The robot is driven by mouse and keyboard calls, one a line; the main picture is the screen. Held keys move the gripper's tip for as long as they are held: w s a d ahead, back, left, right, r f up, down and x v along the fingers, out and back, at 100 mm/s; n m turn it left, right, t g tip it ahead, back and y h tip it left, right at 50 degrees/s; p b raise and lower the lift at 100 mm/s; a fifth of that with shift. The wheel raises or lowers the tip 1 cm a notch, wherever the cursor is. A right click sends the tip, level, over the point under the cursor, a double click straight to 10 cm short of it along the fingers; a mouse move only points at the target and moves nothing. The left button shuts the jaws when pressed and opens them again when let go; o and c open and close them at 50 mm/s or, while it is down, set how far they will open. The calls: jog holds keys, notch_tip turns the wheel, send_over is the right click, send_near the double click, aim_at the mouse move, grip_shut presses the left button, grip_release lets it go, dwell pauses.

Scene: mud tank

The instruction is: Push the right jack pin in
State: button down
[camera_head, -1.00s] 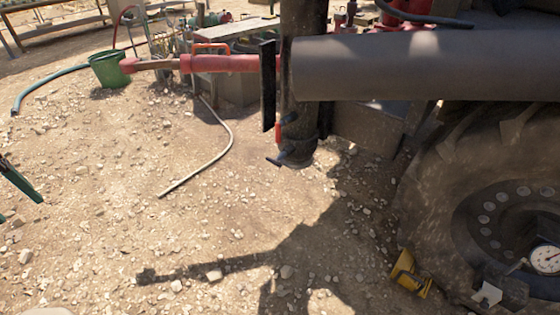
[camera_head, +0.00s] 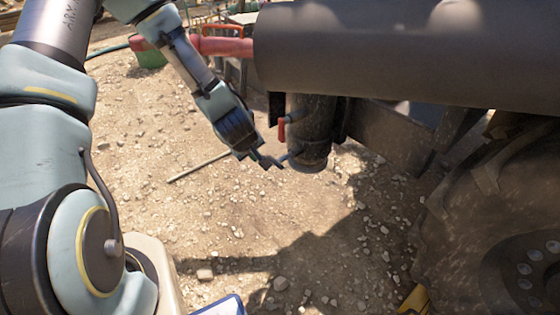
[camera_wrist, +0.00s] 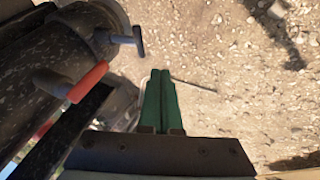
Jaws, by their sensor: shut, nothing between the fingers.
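The jack leg (camera_head: 312,140) is a dark, speckled upright cylinder under the big tube. A small dark T-handled pin (camera_head: 284,157) sticks out of its lower left side. In the wrist view the pin's T-handle (camera_wrist: 139,41) stands out from the leg, with a length of its shaft showing. A red-handled lever (camera_head: 281,130) sits above it and also shows in the wrist view (camera_wrist: 88,82). My gripper (camera_head: 270,162) is just left of the pin in the head view. In the wrist view its green fingers (camera_wrist: 160,75) are together and empty, apart from the T-handle. Contact is not visible.
A large dark tube (camera_head: 400,50) spans above the leg. A big tyre (camera_head: 460,220) stands at right, with a yellow wedge (camera_head: 415,300) beside it. A green bucket (camera_head: 152,59) and red hose (camera_head: 225,46) lie behind. Open stony ground is in front.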

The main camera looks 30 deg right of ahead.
aim_at(283, 159)
jog(key=d+r+p+x, duration=0.1)
jog(key=d+x, duration=0.1)
jog(key=x, duration=0.9)
jog(key=shift+d+f, duration=0.35)
jog(key=shift+d, duration=0.15)
jog(key=shift+w+d, duration=0.2)
jog(key=shift+d, duration=0.75)
jog(key=shift+w+d, duration=0.15)
jog(key=shift+d, duration=0.8)
jog(key=shift+w+d, duration=0.2)
jog(key=shift+d, duration=0.75)
jog(key=shift+r, duration=0.1)
